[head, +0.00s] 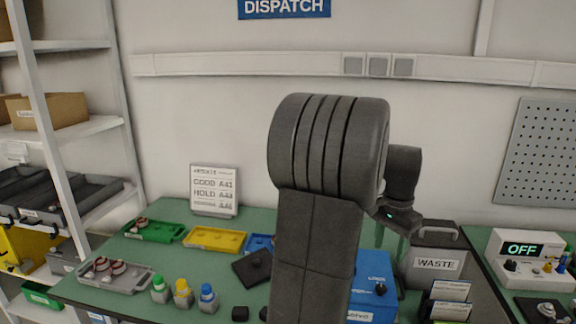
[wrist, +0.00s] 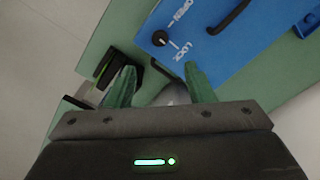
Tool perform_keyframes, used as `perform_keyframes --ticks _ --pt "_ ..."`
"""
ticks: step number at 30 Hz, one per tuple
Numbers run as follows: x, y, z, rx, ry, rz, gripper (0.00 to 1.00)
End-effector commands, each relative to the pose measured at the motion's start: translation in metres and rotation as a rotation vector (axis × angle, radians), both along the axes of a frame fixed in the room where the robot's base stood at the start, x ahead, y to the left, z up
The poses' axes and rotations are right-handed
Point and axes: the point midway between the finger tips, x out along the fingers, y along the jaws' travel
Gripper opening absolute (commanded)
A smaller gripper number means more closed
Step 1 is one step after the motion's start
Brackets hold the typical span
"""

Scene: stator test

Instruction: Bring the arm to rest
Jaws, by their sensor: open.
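My gripper (head: 391,243) points down over the green bench, right of my dark arm link in the head view. In the wrist view my gripper's two green fingers (wrist: 160,85) are spread apart with nothing between them. Ahead of the fingertips there is a blue box (wrist: 185,25) with a black knob and the words OPEN and LOCK. The blue box also shows in the head view (head: 374,283), below the gripper and partly hidden by my arm. Whether the fingers touch anything below cannot be told.
The green bench (head: 130,250) holds green, yellow and grey trays on the left, and several capped bottles (head: 183,292). A WASTE bin (head: 437,268) stands right of the blue box. A unit reading OFF (head: 523,251) is farther right. Shelving (head: 75,130) stands at left.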

Motion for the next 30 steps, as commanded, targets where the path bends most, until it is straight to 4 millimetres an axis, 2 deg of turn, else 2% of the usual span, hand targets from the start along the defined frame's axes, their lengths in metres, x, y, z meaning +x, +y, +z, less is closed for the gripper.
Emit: perform_keyframes --ticks 9,16,22,30 --pt "-0.001 0.001 -0.063 0.003 0.005 0.000 0.48" --pt "-0.001 0.001 -0.102 0.003 0.005 0.000 0.48" --pt "0.000 0.000 -0.118 0.002 0.002 0.000 0.48" --pt "0.000 0.000 -0.120 0.001 0.002 0.004 0.48"
